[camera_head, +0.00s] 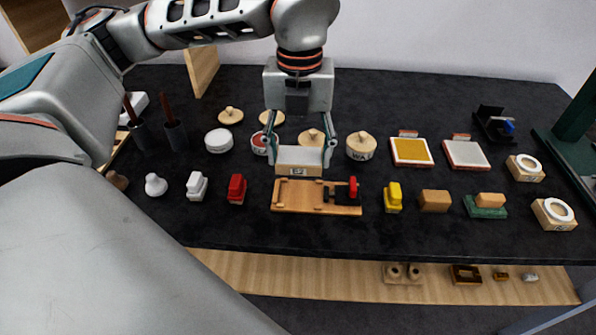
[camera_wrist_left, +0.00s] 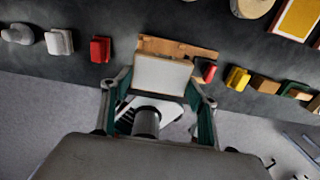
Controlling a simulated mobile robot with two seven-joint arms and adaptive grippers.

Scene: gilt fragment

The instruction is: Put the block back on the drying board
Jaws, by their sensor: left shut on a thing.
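My left gripper (camera_head: 299,146) is shut on a block (camera_head: 298,154) with a pale top and a wooden front edge bearing a dark mark. The block is level, just behind or above a wooden board with a red-knobbed clamp (camera_head: 290,196); I cannot tell the gap. In the left wrist view the block's white face (camera_wrist_left: 160,77) lies between the fingers, with the clamp board (camera_wrist_left: 165,46) behind it. A pale wooden strip (camera_head: 119,149) shows at the far left, partly hidden by my arm; I cannot tell whether it is the drying board. My right gripper is out of view.
A front row holds a white block (camera_head: 197,186), red block (camera_head: 237,189), yellow block (camera_head: 393,196) and wooden block (camera_head: 435,201). Lidded jars (camera_head: 361,146) stand behind. Framed yellow (camera_head: 411,152) and white pads (camera_head: 466,155) lie right. Dark cups with sticks (camera_head: 174,134) stand left.

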